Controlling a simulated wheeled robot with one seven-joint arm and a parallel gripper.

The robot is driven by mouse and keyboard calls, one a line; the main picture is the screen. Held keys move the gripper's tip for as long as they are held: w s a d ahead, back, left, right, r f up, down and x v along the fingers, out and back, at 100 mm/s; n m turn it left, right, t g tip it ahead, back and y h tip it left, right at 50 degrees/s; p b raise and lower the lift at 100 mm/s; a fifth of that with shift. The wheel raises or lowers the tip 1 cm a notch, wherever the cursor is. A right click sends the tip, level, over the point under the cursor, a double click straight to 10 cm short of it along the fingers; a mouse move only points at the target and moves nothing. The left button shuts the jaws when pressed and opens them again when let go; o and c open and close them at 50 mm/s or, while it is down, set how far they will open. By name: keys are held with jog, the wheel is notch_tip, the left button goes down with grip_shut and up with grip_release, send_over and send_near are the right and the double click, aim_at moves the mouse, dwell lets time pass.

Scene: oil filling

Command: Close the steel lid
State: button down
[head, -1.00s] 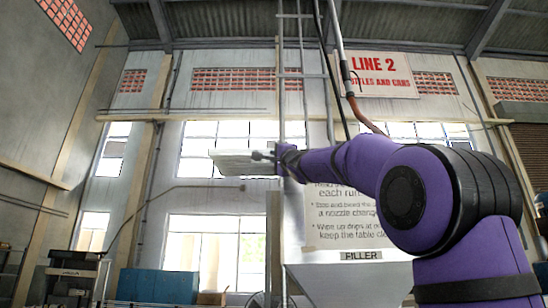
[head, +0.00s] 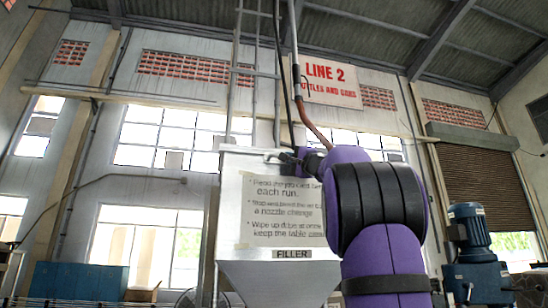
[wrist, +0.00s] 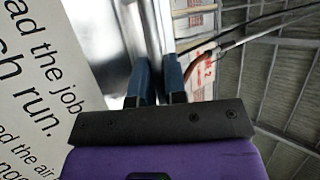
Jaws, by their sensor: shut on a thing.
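The steel lid (head: 238,150) shows in the head view as a thin, roughly level slab along the top of the steel filler hopper (head: 232,225). I cannot tell whether a small gap remains between them. My gripper (head: 288,157) is at the lid's front edge, at the upper right of the hopper, partly hidden by my purple arm. In the wrist view my blue fingers (wrist: 157,78) are shut on a part of the lid, with the narrow steel lid edge (wrist: 155,25) running up from between them. The hopper's inside is hidden.
A printed instruction sign (head: 285,212) covers the hopper's front; it also shows close in the wrist view (wrist: 35,85). Pipes and a hose (head: 308,120) hang beside my arm. A blue motor (head: 472,235) stands at the right, and blue boxes (head: 80,282) at lower left.

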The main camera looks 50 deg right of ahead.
jog(key=shift+s+d, duration=0.4)
jog(key=shift+d, duration=0.2)
jog(key=c, duration=1.5)
grip_release()
jog(key=shift+o, duration=0.2)
jog(key=shift+s+d, duration=0.1)
jog(key=shift+d, duration=0.1)
jog(key=shift+a, duration=0.15)
jog(key=v, duration=1)
jog(key=shift+s+f, duration=0.25)
jog(key=shift+f, duration=0.05)
